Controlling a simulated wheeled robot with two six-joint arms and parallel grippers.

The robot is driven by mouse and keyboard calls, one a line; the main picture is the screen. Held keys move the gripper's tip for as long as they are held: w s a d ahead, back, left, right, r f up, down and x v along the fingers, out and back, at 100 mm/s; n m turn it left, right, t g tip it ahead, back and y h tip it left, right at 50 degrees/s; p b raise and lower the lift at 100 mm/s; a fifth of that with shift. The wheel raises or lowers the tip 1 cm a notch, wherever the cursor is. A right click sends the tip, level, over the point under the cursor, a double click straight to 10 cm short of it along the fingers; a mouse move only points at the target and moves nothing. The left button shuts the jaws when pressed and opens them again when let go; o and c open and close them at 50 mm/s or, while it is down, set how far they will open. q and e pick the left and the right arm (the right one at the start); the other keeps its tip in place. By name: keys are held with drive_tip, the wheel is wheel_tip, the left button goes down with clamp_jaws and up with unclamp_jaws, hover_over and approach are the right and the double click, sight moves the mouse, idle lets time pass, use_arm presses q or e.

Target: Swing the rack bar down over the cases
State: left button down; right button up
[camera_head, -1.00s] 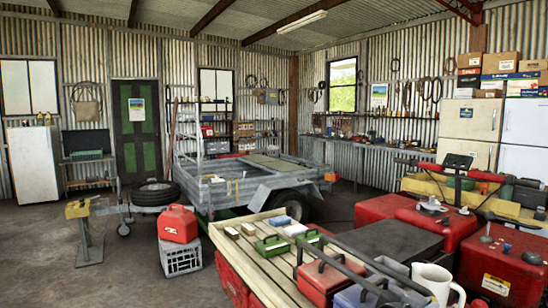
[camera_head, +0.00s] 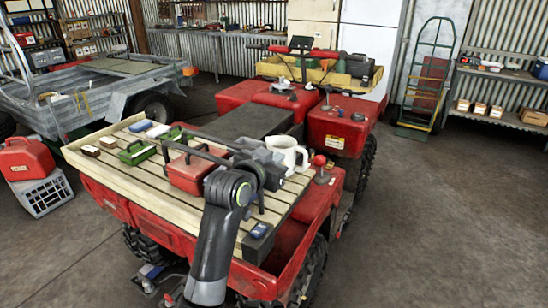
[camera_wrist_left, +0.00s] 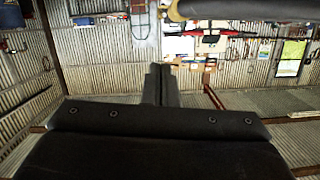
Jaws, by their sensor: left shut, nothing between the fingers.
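The dark rack bar (camera_head: 208,138) runs above the cases on the slatted wooden rack of the red quad. A red case (camera_head: 190,176) stands under and in front of it, and a green case (camera_head: 138,152) stands to its left. My left gripper (camera_head: 256,160) is beside the bar's right part, over the rack, and partly hides what lies behind it. In the left wrist view its fingers (camera_wrist_left: 161,85) are shut and empty, and a dark bar (camera_wrist_left: 245,10) crosses the top just beyond the tips. I cannot tell whether they touch. My right gripper is out of view.
A white mug (camera_head: 288,152) stands close behind my left gripper. A red-knobbed lever (camera_head: 319,162) rises at the rack's right. Small blocks (camera_head: 108,142) lie on the rack's left. A trailer (camera_head: 85,100) stands behind on the left. The floor (camera_head: 440,220) at right is clear.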

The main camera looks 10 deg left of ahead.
use_arm(q)
drive_tip(key=v, duration=0.7)
drive_tip(key=shift+s+a+b, duration=0.25)
drive_tip(key=shift+s+b, duration=0.05)
drive_tip(key=shift+b, duration=0.1)
drive_tip(key=shift+r, duration=0.15)
